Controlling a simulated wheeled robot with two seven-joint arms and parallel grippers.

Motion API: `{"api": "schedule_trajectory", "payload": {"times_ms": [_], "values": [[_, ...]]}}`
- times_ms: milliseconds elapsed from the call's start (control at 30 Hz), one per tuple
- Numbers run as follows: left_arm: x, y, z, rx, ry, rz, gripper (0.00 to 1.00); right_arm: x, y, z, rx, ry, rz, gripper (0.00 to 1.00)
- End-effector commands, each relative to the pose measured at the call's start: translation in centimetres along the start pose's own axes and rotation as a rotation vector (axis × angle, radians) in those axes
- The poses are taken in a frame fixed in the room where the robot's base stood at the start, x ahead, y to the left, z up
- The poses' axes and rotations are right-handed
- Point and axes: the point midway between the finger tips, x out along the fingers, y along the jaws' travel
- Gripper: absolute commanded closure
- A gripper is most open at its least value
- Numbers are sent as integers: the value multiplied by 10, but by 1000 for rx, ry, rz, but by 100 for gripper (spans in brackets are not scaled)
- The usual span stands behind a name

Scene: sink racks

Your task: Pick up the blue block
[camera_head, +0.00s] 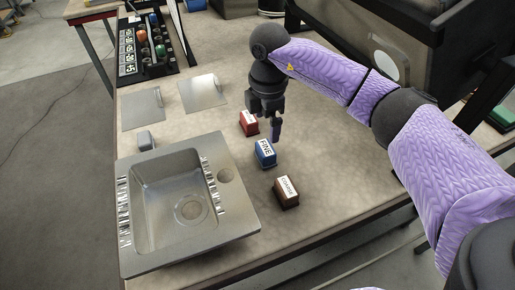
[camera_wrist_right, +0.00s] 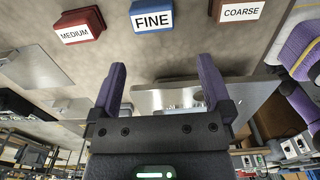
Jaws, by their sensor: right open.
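The blue block (camera_head: 265,153) stands on the table with a white label reading FINE. It sits between a red block (camera_head: 249,122) and a brown block (camera_head: 286,191). In the right wrist view the blue block (camera_wrist_right: 151,14) is at the top centre, cut by the frame edge, beyond the fingertips. My right gripper (camera_head: 274,138) hangs above the table near the red and blue blocks. In the right wrist view its purple fingers (camera_wrist_right: 160,78) are apart with nothing between them. My left gripper is not in view.
A metal sink (camera_head: 240,222) with slotted racks lies just left of the blocks. Metal plates (camera_head: 203,92) lie farther back. A dark tray of coloured items (camera_head: 128,62) is at the back left. A dark machine (camera_head: 420,45) stands at the back right.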

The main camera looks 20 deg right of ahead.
Motion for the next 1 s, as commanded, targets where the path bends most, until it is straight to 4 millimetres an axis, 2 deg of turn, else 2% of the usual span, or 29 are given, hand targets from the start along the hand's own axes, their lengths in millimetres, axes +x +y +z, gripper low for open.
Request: {"api": "schedule_trajectory", "payload": {"times_ms": [33, 200, 467, 633, 700, 867, 900, 1000], "values": [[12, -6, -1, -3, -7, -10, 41, 14, 0, 0, -1, 0, -5, 0], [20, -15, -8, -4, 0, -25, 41, 29, 0, 0, -1, 1, -8, 0], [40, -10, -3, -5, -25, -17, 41, 74, 1, 2, -1, 2, -8, 0], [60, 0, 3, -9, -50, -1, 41, 109, 2, 9, -1, 2, -10, 0], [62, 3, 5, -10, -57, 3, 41, 116, 2, 9, -2, 1, -9, 0], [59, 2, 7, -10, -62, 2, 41, 112, 3, 8, -3, 2, -4, 0], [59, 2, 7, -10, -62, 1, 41, 112, 3, 8, -3, 3, -4, 4], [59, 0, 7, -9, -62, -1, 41, 112, 3, 8, -3, 3, -5, 25]]}}
